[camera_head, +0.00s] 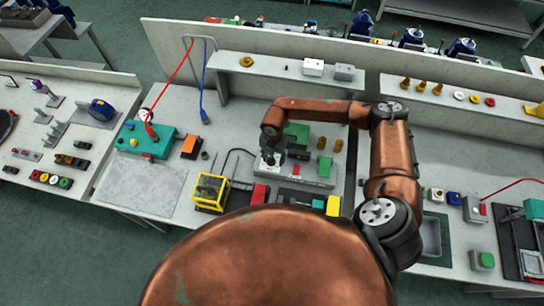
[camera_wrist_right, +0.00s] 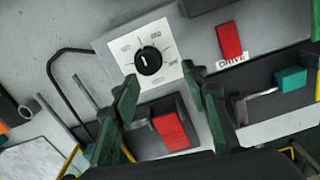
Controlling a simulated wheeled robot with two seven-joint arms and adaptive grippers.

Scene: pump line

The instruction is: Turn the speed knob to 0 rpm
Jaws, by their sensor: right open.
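The speed knob (camera_wrist_right: 148,61) is a round black knob with a small white mark. It sits on a square white dial plate (camera_wrist_right: 128,48) with small labels I cannot read. My right gripper (camera_wrist_right: 160,78) is open, its two green fingers apart, and the knob shows beyond and between the fingertips, with nothing held. I cannot tell whether the fingers touch it. In the head view my right gripper (camera_head: 271,158) is over the grey pump panel (camera_head: 312,172) and hides the knob. My left gripper is not in view.
A red switch (camera_wrist_right: 231,41) labelled DRIVE is on the same panel, right of the dial. A red block (camera_wrist_right: 171,130) lies below the knob. A yellow-framed box (camera_head: 210,191) and a green box (camera_head: 152,141) stand to the left on the bench.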

